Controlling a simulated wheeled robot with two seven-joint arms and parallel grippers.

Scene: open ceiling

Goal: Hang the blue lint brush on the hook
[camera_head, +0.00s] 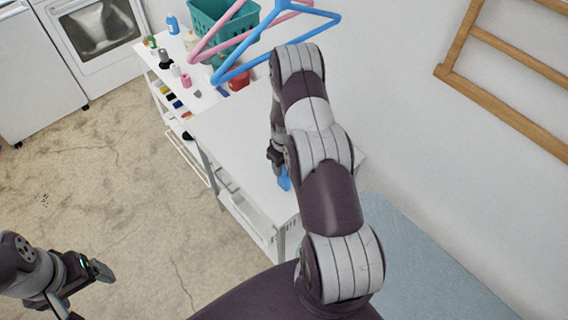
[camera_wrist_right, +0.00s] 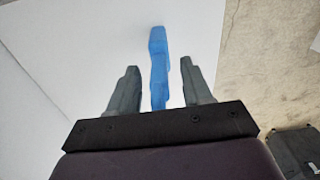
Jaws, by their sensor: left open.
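The blue lint brush (camera_wrist_right: 158,60) lies between the two fingers of my right gripper (camera_wrist_right: 159,68) in the right wrist view, with a gap on each side. Its lower part runs down to the gripper's base. In the head view a bit of the blue brush (camera_head: 284,181) shows beside my right arm, near the front of the white table, and the rest is hidden. My right gripper is open around it. My left gripper (camera_head: 98,272) is open and empty at the lower left, over the floor. I cannot make out the hook.
The white table (camera_head: 232,125) has bare room left of my right arm. A teal basket (camera_head: 222,22), bottles and small items stand at its far end. Blue (camera_head: 297,52) and pink hangers hang above. A wooden rack (camera_head: 500,45) is on the right wall. A washing machine (camera_head: 95,30) stands back left.

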